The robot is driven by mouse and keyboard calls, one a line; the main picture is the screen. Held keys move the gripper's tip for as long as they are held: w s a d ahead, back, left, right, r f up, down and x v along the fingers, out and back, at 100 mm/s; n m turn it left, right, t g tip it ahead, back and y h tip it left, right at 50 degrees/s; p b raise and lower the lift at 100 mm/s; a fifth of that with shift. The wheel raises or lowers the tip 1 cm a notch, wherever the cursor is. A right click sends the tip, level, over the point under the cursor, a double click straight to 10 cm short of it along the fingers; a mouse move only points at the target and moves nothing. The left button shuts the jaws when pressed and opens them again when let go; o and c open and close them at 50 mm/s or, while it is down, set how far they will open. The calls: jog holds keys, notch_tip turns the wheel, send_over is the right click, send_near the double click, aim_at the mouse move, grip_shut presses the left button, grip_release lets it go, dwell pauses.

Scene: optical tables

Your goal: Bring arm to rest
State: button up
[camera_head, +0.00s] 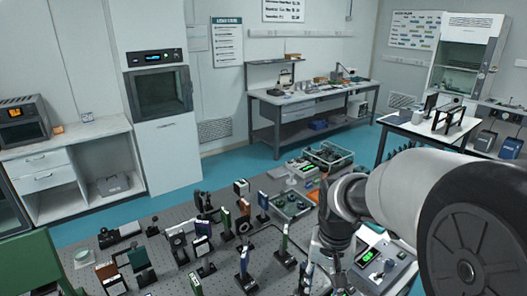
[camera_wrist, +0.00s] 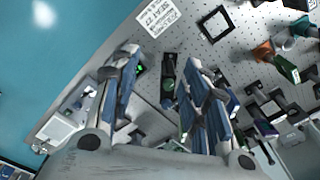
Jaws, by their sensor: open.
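My arm (camera_head: 405,195) reaches in from the right in the head view, bent above the right side of the optical table (camera_head: 165,209). My gripper (camera_head: 335,262) points down there, partly hidden by the arm's own links. In the wrist view my gripper (camera_wrist: 160,62) shows two blue-padded fingers spread apart, with nothing held between them. Below the gap lies a dark, narrow device on the table. I cannot tell how high the fingertips are above it.
Several posts and optical mounts (camera_head: 228,225) crowd the table left of my gripper. A box with a green display (camera_head: 370,256) sits close on its right. A clear bin (camera_head: 328,155) stands at the far edge. Blue floor (camera_wrist: 60,60) is open beyond the table.

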jog(key=s+r+n+t+b, duration=0.1)
jog(key=s+n+t+b, duration=0.2)
jog(key=s+b, duration=0.5)
jog(key=s+t, duration=0.1)
jog(key=s, duration=0.9)
jog(key=shift+d+r+n, duration=0.15)
jog(key=shift+r+n, duration=0.05)
jog(key=shift+n, duration=0.2)
jog(key=shift+w+r, duration=0.1)
